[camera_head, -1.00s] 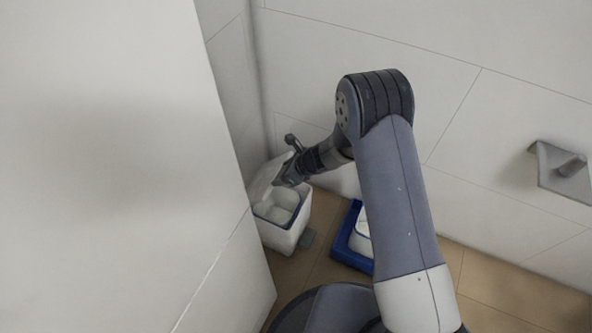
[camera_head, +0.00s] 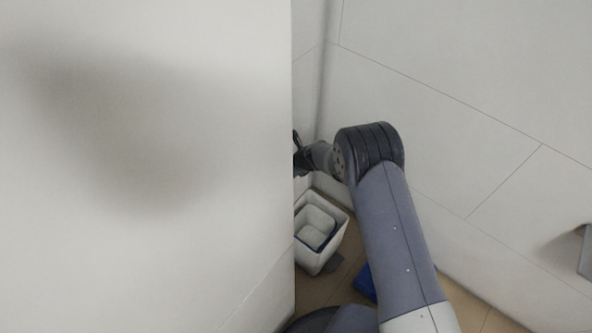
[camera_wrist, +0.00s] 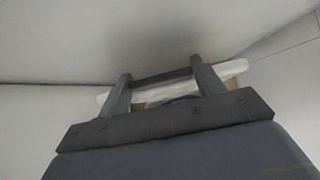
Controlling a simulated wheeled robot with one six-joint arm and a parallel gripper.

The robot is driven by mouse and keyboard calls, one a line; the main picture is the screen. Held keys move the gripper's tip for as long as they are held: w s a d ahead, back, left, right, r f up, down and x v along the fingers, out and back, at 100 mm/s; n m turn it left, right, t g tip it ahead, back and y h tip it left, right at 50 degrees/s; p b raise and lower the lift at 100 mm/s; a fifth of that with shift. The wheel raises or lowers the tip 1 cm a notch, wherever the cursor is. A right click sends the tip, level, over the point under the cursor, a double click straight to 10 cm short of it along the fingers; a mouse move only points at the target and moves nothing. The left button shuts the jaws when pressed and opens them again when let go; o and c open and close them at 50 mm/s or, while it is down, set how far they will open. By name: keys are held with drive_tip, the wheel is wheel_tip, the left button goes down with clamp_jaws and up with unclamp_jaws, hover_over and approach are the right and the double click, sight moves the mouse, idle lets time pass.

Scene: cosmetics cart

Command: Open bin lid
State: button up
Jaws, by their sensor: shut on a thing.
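The white bin (camera_head: 338,236) stands on the floor in the corner, left of my arm in the head view. Its top is open and a pale inside with a dark blue edge shows. My gripper (camera_head: 301,158) is above the bin's back left edge, partly hidden by the white panel in front. In the wrist view my gripper (camera_wrist: 165,87) has its two fingers on either side of a white slab, the bin lid (camera_wrist: 236,69), and is shut on it. The lid is raised off the opening; most of it is hidden in the head view.
Tiled walls (camera_head: 450,90) stand behind. A blue object (camera_head: 364,284) lies on the floor, mostly behind my arm. A grey wall fixture (camera_head: 586,250) is at the right edge.

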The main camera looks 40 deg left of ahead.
drive_tip(key=shift+w+a+r, duration=0.1)
drive_tip(key=shift+a+r, duration=0.05)
drive_tip(key=shift+a, duration=0.95)
drive_tip(key=o, duration=1.4)
drive_tip(key=shift+d, duration=0.1)
drive_tip(key=shift+d, duration=0.1)
drive_tip(key=v, duration=1)
drive_tip(key=shift+d+r, duration=0.15)
drive_tip(key=shift+r, duration=0.05)
drive_tip(key=shift+f, duration=0.1)
